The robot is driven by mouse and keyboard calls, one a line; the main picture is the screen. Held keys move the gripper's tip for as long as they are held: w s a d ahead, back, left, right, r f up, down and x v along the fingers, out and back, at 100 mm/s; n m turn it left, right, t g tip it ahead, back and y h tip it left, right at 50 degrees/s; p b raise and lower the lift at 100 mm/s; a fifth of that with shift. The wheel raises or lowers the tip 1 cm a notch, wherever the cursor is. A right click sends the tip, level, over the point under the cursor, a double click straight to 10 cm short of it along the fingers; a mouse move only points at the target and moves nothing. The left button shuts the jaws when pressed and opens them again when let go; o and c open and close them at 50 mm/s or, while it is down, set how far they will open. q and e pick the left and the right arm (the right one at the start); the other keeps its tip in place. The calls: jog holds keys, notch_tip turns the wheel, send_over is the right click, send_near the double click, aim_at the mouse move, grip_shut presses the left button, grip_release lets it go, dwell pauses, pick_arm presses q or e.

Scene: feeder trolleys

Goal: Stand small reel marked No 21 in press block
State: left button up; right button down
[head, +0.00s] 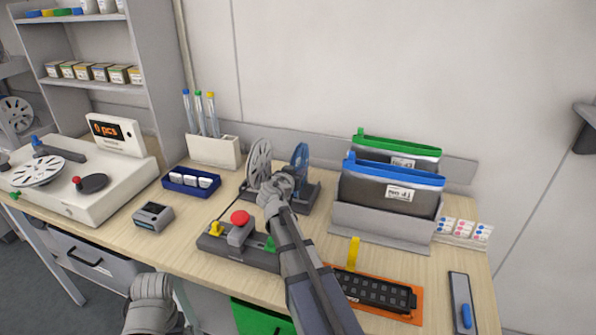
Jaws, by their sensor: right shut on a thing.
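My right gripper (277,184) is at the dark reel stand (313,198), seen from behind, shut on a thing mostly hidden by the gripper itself. A grey spoked reel (259,160) stands upright just left of it, and a blue reel (300,158) stands just right of it. I cannot tell which reel it holds, and no No 21 mark is readable. A dark block with a red knob (240,218), a yellow part and a green part stands in front of the stand; it may be the press block.
A reel machine (118,190) with a display stands at left. A blue tray (167,183) and a small grey device (153,217) lie between. File pockets in a grey holder (378,226) stand at right. An orange mat (417,316) with a black strip lies in front.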

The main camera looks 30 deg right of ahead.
jog(key=shift+f, duration=0.15)
dwell(0.3)
jog(key=c, duration=0.8)
grip_release()
jog(key=shift+a, duration=0.1)
jog(key=shift+p+v, duration=0.9)
jog(key=shift+v, duration=3.05)
jog(key=shift+s, duration=0.1)
